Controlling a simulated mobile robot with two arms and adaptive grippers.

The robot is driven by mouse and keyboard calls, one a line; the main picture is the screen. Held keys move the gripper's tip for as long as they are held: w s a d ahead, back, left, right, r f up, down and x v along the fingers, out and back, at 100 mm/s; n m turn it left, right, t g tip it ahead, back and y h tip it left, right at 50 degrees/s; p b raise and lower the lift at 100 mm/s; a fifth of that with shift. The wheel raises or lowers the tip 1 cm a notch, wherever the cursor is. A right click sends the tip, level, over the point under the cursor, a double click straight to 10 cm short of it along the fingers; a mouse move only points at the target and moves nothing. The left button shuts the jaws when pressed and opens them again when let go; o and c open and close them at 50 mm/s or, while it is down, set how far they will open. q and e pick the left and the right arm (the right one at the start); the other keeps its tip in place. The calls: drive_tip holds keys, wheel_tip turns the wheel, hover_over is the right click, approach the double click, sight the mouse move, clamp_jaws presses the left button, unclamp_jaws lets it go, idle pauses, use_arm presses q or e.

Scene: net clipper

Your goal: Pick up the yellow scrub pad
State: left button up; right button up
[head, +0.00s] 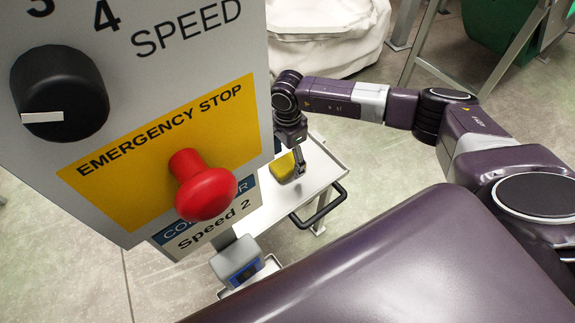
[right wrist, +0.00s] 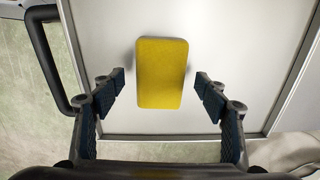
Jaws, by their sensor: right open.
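The yellow scrub pad (head: 284,166) lies on the white top of a small cart (head: 314,163), partly hidden behind the control panel and my gripper in the head view. In the right wrist view the pad (right wrist: 162,73) is a yellow rounded rectangle lying flat on the cart top (right wrist: 232,40). My right gripper (head: 298,167) is over the cart at the pad. In the right wrist view the right gripper (right wrist: 160,93) is open and empty, with one finger on each side of the pad and a gap to each. My left gripper is not in view.
A grey control panel (head: 150,75) with a black speed knob (head: 60,93) and a red emergency stop button (head: 205,188) stands close at the left. The cart has a black handle (head: 320,207). A white sack (head: 325,35) and a green bin (head: 500,30) stand behind.

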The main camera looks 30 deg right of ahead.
sight(287, 163)
drive_tip(key=shift+f, duration=0.95)
drive_tip(key=c, duration=1)
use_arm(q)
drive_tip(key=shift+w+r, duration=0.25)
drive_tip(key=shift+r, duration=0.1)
use_arm(e)
drive_tip(key=shift+r, duration=0.1)
drive_tip(key=shift+r, duration=0.35)
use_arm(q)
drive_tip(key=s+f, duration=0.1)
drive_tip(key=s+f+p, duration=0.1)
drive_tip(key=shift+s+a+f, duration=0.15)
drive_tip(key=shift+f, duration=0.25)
use_arm(e)
wheel_tip(287, 163, up, 9)
drive_tip(key=shift+r, duration=0.15)
